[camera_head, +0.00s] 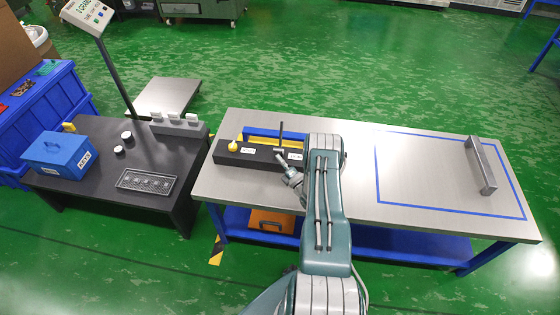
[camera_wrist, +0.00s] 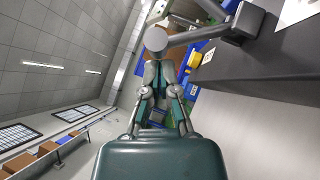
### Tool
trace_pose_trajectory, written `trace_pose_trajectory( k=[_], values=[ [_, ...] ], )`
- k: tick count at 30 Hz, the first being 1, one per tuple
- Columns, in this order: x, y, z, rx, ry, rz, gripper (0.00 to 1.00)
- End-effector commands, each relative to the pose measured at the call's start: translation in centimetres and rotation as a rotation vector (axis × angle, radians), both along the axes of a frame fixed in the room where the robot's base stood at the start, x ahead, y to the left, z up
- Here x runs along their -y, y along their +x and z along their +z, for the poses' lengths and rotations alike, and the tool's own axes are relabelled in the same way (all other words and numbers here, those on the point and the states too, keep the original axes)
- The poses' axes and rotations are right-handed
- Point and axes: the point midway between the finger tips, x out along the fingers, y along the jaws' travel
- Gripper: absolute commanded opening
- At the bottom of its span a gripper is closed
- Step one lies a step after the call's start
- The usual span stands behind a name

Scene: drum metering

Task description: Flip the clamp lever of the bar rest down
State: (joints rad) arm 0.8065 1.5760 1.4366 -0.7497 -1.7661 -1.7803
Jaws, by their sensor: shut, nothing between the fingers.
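A long dark block (camera_head: 245,155) with white labels lies near the left end of the steel-topped table; it looks like the bar rest. A thin dark lever (camera_head: 281,132) stands upright at its right part. My gripper (camera_head: 282,160) is at the block's right part, close to the lever's foot, partly hidden by my arm. In the wrist view, my gripper (camera_wrist: 156,92) is shut and empty. A grey rod (camera_wrist: 200,37) with a round pale end lies just beyond the fingertips, seemingly the lever. I cannot tell whether they touch.
A yellow knob (camera_head: 233,147) sits on the block's left end, and a blue bar (camera_head: 275,134) lies behind it. The blue-taped area (camera_head: 430,175) holds a grey handle-like bar (camera_head: 482,165). A dark table (camera_head: 105,190) with a blue box (camera_head: 60,153) stands left, across a gap.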

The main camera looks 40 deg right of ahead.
Motion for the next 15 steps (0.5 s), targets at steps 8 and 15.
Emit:
trace_pose_trajectory(
  k=[8, 15],
  values=[
    [0.19, 0.16, 0.40, -0.050, 0.056, -0.001, 0.00],
    [0.31, 0.26, 0.57, -0.089, 0.104, 0.000, 0.00]
  ],
)
